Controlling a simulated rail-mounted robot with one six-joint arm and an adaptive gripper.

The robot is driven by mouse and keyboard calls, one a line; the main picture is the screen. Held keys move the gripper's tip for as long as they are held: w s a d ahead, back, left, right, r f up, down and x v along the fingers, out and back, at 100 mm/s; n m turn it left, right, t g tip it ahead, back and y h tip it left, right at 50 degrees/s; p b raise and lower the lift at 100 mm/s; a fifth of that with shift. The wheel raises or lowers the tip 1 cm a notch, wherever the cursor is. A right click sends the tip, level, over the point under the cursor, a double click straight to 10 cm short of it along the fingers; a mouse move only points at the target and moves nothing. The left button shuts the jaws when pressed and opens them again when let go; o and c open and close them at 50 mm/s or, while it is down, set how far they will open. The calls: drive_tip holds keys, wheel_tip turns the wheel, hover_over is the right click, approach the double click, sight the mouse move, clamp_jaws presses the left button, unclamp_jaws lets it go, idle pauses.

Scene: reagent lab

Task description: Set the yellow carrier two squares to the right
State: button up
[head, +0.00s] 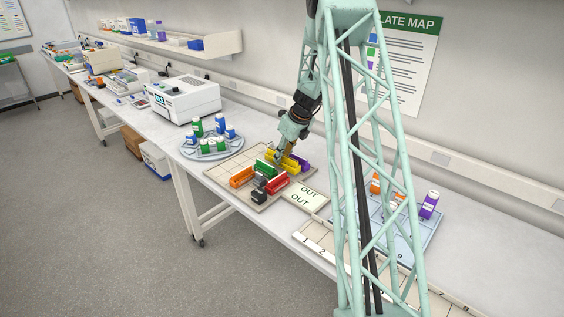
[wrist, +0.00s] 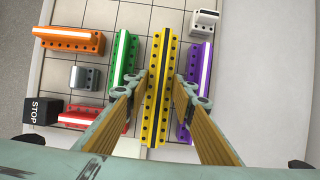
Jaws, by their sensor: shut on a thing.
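The yellow carrier (wrist: 157,100) is a long block with a row of dark holes. It stands between the two fingers of my gripper (wrist: 162,88), which is shut on it. In the head view, the yellow carrier (head: 290,165) shows under my gripper (head: 284,153) on the gridded board (head: 226,165). I cannot tell whether it touches the board or is slightly raised. A green carrier (wrist: 123,55) stands to its left and a purple carrier (wrist: 200,70) to its right in the wrist view. My fingers hide parts of both.
An orange carrier (wrist: 68,40), a small grey block (wrist: 85,77), a red carrier (wrist: 82,115) and a black STOP block (wrist: 40,112) stand left of the green one. A white block (wrist: 204,23) stands beyond the purple carrier. Bare squares lie at the board's far side.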

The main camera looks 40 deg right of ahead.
drive_tip(key=shift+f, duration=1.15)
drive_tip(key=shift+f, duration=0.15)
drive_tip(key=o, duration=0.9)
drive_tip(key=shift+p+v, duration=0.45)
drive_tip(key=shift+v, duration=5.7)
